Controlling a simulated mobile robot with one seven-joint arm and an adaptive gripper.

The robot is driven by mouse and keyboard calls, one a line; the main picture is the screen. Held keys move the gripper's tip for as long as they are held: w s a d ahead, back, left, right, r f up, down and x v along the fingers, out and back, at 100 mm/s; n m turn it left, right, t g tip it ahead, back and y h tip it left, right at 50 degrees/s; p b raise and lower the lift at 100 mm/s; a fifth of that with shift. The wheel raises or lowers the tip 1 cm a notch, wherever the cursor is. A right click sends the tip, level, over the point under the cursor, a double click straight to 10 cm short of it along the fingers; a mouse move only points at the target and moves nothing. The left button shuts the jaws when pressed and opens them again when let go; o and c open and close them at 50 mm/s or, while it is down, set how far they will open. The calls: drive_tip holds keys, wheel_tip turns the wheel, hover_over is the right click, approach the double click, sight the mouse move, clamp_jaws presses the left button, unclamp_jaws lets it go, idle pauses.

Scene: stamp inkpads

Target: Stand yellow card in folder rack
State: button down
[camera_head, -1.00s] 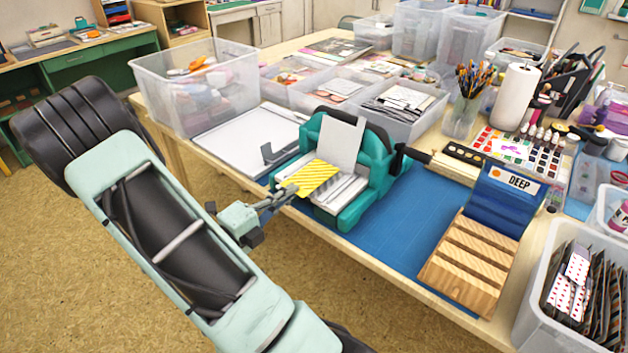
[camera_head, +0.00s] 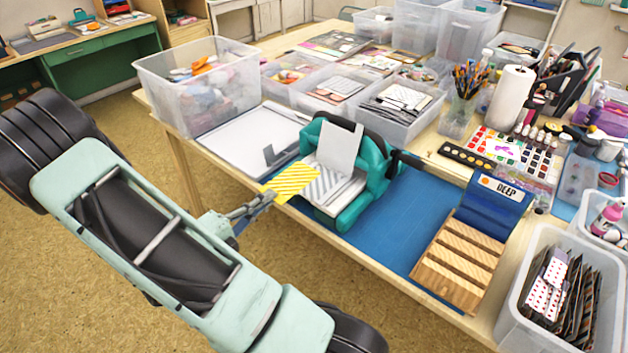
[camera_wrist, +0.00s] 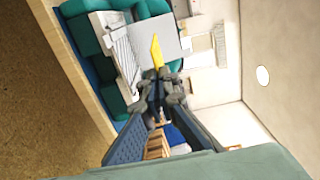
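A yellow card (camera_head: 292,181) with pale diagonal stripes is held at its near edge by my gripper (camera_head: 262,200), in front of the teal machine (camera_head: 358,205). In the wrist view the card (camera_wrist: 156,50) shows nearly edge-on, between the fingertips of my gripper (camera_wrist: 157,78). The wooden slotted rack (camera_head: 462,262) with a blue back marked DEEP stands to the right on the blue mat. Its slots look empty. Part of it shows low in the wrist view (camera_wrist: 157,146).
A striped plate (camera_head: 325,184) lies on the machine's bed, with a grey panel (camera_head: 338,147) upright behind. Bare blue mat (camera_head: 385,230) lies between machine and rack. A clear bin of cards (camera_head: 560,290) stands right of the rack, and paints (camera_head: 513,153) lie behind.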

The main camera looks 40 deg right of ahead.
drive_tip(key=s+a+r+p, duration=0.1)
drive_tip(key=a+r+p, duration=0.1)
drive_tip(key=a, duration=1)
drive_tip(key=shift+a+p, duration=0.25)
drive_tip(key=shift+p, duration=0.6)
wheel_tip(320, 180, up, 10)
drive_tip(key=m+g+y, duration=0.1)
drive_tip(key=m+y, duration=1.9)
drive_tip(key=m, duration=1.6)
drive_tip(key=s+d+b, duration=0.2)
drive_tip(key=s+d, duration=3.5)
drive_tip(key=d, duration=0.3)
drive_tip(key=shift+s, duration=0.2)
